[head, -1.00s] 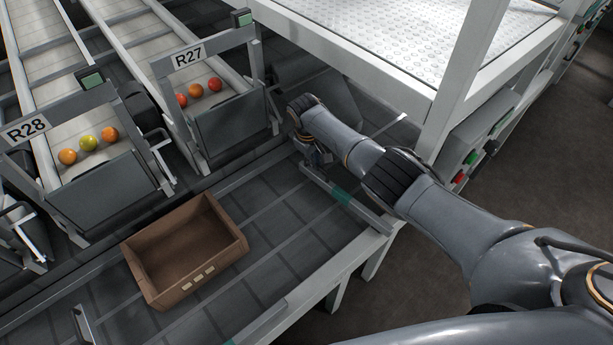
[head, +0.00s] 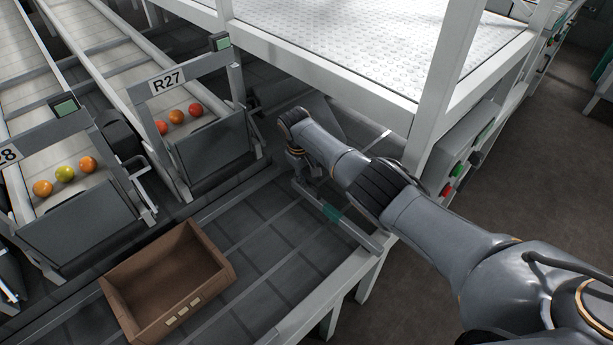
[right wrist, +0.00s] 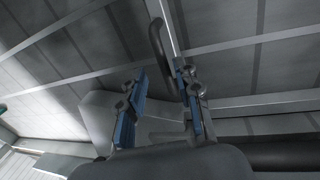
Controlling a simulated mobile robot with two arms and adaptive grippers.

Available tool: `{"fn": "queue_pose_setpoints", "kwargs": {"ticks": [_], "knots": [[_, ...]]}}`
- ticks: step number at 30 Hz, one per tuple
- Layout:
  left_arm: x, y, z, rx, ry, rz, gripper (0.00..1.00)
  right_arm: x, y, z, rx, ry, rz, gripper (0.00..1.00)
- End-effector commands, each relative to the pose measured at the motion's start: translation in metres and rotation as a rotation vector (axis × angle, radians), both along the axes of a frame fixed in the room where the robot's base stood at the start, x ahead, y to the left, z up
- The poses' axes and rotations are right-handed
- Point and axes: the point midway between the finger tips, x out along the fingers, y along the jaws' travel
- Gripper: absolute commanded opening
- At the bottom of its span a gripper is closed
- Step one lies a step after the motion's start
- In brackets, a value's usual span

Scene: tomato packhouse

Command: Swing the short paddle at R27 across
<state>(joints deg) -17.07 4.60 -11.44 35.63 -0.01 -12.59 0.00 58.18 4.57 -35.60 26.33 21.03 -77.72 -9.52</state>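The R27 sign (head: 166,82) is on the frame over a lane with several red-orange tomatoes (head: 178,118). A short grey bar with a teal patch, seemingly the paddle (head: 357,233), lies at the right end of the dark belt, right of R27. My right gripper (head: 307,178) is over its far end, pointing down; its fingers are small here. In the right wrist view the two blue-padded fingers (right wrist: 161,103) stand apart with a gap between them. A dark curved handle (right wrist: 157,38) is just beyond that gap; I cannot tell whether they touch. My left gripper is not in view.
An open brown box (head: 222,273) sits on the belt, left of the paddle. The R28 lane with tomatoes (head: 65,174) is at left. A white-framed platform (head: 405,105) rises behind my right arm, with a button box (head: 462,165) on its side. The belt between box and paddle is clear.

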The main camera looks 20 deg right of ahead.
Motion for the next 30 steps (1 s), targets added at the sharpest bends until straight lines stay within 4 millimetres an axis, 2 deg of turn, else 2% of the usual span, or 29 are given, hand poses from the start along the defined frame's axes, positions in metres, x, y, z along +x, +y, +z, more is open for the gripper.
{"fn": "queue_pose_setpoints", "kwargs": {"ticks": [8, 14, 17, 24, 30], "knots": [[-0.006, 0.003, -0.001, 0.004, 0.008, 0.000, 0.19, 0.000, 0.002, 0.000, 0.003, 0.002, 0.003, 0.34], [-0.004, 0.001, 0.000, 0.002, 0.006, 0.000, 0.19, -0.001, 0.004, 0.014, 0.004, 0.000, 0.003, 0.34], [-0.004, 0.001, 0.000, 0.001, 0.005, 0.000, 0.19, -0.002, 0.007, 0.026, 0.004, -0.001, 0.005, 0.34], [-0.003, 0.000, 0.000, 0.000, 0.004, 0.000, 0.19, -0.005, 0.015, 0.077, 0.003, -0.002, 0.003, 0.34], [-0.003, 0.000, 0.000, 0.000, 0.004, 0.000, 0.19, -0.008, 0.020, 0.106, 0.002, 0.001, 0.001, 0.34]]}}
